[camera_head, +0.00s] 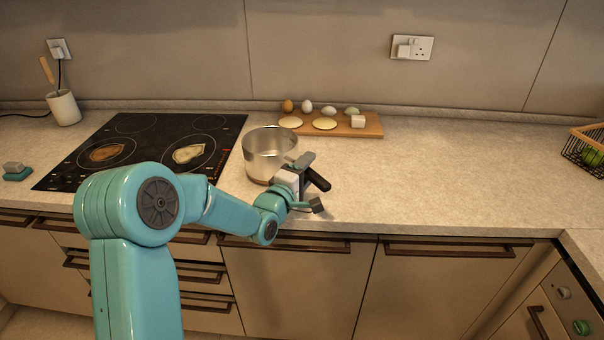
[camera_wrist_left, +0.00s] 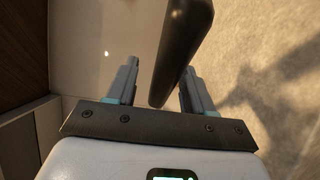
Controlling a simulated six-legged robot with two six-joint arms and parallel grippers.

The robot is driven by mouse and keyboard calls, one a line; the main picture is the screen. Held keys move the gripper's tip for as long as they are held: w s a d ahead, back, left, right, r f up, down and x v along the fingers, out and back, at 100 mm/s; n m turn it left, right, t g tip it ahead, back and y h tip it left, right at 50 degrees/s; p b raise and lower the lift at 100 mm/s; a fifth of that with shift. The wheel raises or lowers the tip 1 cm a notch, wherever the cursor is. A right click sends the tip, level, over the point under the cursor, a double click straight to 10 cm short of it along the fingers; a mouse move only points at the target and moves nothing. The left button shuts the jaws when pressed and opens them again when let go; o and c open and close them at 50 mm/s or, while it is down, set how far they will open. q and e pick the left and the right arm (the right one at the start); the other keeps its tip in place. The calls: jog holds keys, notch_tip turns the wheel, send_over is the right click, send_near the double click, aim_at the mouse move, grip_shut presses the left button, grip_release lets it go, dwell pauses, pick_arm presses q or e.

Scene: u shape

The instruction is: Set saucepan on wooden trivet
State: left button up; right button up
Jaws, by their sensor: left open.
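The steel saucepan (camera_head: 268,152) stands on the counter right of the hob, upright. A thin brown edge, apparently the wooden trivet (camera_head: 256,180), shows under its base; most of it is hidden by the pan and my arm. The pan's black handle (camera_head: 319,179) points toward the front right. My left gripper (camera_head: 311,183) is open at the handle. My right gripper is not in view.
The black hob (camera_head: 140,150) lies left of the pan, with food on two rings. A wooden board (camera_head: 372,126) with eggs and flat round pieces lies behind. A wire basket (camera_head: 590,150) stands far right. The counter (camera_head: 450,180) between is clear.

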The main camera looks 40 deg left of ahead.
pick_arm(q)
jog(key=shift+s, duration=0.35)
jog(key=s+d+b, duration=0.1)
jog(key=s+b, duration=0.1)
jog(key=s, duration=0.8)
jog(key=s+d+f+m+g+h, duration=0.1)
jog(key=s+d+f+m+g, duration=0.15)
jog(key=d+f, duration=0.45)
jog(key=s+d+f+m+g+h, duration=0.2)
jog(key=d+f+m+g, duration=0.2)
jog(key=f, duration=0.8)
jog(key=s+d+f+m+g+h, duration=0.1)
jog(key=s+d+f+m+g, duration=0.25)
jog(key=f, duration=0.55)
jog(key=s+d+f+m+g+h+p, duration=0.1)
jog(key=s+d+f+m+g, duration=0.2)
jog(key=s+d, duration=0.2)
jog(key=s+d+f+m+g, duration=0.4)
jog(key=s+d, duration=0.1)
jog(key=s, duration=0.3)
jog(key=shift+s+f+g+h+p, duration=0.2)
jog(key=shift+g+h+p, duration=0.1)
jog(key=shift+h+p, duration=0.1)
jog(key=shift+w+d, duration=0.1)
jog(key=shift+w, duration=0.05)
jog(key=shift+c, duration=0.9)
jog(key=shift+f, duration=0.1)
